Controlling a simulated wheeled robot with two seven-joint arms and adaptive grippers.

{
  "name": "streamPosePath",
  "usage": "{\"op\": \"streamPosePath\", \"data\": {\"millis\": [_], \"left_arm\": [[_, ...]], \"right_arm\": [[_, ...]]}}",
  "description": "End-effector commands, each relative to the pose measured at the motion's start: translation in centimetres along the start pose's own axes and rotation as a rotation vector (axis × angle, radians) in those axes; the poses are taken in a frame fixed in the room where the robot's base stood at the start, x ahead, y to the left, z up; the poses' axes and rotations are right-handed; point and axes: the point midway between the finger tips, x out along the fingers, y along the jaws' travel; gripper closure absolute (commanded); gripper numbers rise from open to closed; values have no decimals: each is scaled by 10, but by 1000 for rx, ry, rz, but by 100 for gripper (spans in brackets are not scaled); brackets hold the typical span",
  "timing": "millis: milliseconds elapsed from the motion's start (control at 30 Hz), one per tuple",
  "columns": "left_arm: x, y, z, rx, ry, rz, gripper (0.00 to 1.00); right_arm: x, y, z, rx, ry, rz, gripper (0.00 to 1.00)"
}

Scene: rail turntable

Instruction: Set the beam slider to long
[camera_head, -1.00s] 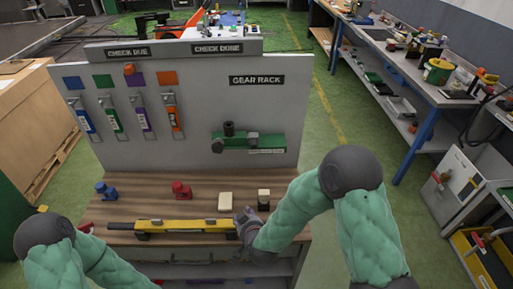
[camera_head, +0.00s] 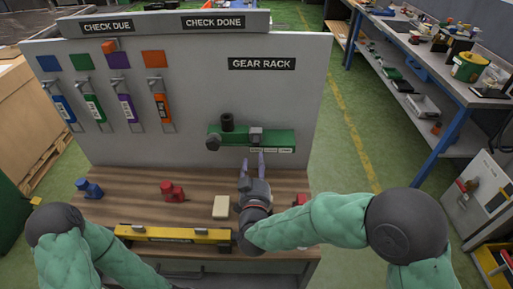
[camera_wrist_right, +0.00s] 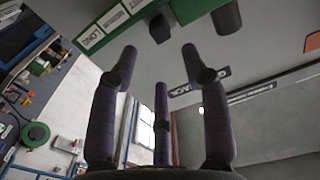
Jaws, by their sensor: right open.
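The green beam (camera_head: 280,139) is mounted on the grey upright board under the GEAR RACK sign. A grey slider block (camera_head: 256,135) sits on it, right of its middle, above the left end of a row of small white labels (camera_head: 272,150). In the right wrist view a label reading LONG (camera_wrist_right: 89,38) shows at the beam's end, which is its right end in the head view. My right gripper (camera_head: 252,160) is open and empty, fingers pointing up, just below the beam and slider. It also shows in the wrist view (camera_wrist_right: 156,55). My left gripper is out of view.
The wooden bench below holds a yellow bar (camera_head: 165,233), blue (camera_head: 89,188) and red (camera_head: 172,190) pieces and a cream block (camera_head: 220,207). Coloured tags hang on the board's left.

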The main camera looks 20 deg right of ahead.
Motion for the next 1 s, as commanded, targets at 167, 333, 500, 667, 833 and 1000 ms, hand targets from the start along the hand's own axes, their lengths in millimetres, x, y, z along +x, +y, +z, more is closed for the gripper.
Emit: {"op": "streamPosePath", "data": {"millis": [167, 333, 500, 667, 833, 1000], "left_arm": [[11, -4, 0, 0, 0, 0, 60], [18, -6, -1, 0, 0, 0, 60], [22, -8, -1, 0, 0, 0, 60], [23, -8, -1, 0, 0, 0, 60], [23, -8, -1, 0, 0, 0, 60], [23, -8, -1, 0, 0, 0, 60]], "right_arm": [[34, 1, 3, 1, 0, 3, 53], [61, 1, 3, 0, 0, 1, 53], [78, 0, 2, 1, -1, 0, 53], [84, 0, 2, 0, -2, -1, 53], [85, 0, 1, 0, -2, -2, 53], [85, 0, 1, 0, -1, -2, 78]]}}
